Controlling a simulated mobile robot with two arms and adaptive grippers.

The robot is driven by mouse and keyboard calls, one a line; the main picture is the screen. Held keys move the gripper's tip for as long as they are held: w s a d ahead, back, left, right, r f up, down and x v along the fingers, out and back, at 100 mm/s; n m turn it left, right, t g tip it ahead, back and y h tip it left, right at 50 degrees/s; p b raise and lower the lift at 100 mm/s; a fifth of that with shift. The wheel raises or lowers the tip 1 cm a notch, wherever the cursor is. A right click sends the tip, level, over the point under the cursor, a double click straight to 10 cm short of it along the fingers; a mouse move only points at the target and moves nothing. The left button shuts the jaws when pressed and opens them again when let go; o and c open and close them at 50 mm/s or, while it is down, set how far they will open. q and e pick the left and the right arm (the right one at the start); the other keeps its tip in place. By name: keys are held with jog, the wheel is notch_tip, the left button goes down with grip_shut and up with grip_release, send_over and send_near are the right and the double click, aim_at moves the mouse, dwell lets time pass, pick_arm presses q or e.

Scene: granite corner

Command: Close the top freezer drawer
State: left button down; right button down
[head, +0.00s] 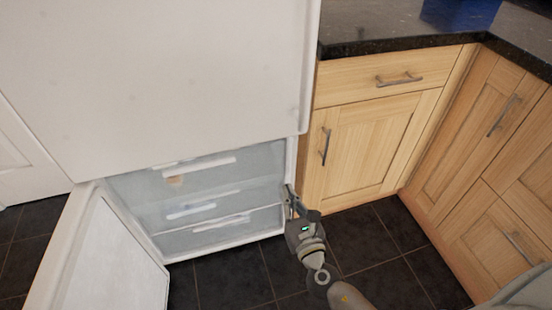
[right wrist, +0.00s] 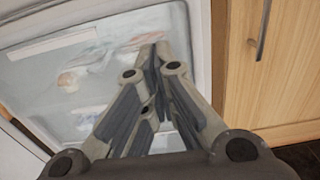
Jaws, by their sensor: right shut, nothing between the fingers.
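The top freezer drawer (head: 245,165) shows in the head view, a translucent front with a pale handle strip (head: 208,160), just under the upper white door. How far it stands out is hard to tell from this angle. My right gripper (head: 289,194) is shut and empty at the right edge of the freezer opening, beside the drawer fronts. In the right wrist view its closed fingers (right wrist: 157,58) point at a translucent drawer front (right wrist: 85,75) with blurred contents behind it. I cannot tell whether they touch it. My left gripper is not in view.
Lower drawers (head: 225,240) sit below. The open freezer door (head: 115,260) stands at the left. Wooden cabinets (head: 370,140) with a dark granite counter (head: 400,25) stand close on the right. Dark floor tiles (head: 235,280) are clear in front.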

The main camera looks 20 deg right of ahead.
aim_at(271, 153)
jog(key=w, duration=1.2)
jog(key=shift+w, duration=0.65)
jog(key=w+b, duration=0.1)
jog(key=w, duration=0.3)
jog(key=shift+w, duration=0.45)
jog(key=shift+r, duration=0.3)
jog(key=shift+d, duration=0.1)
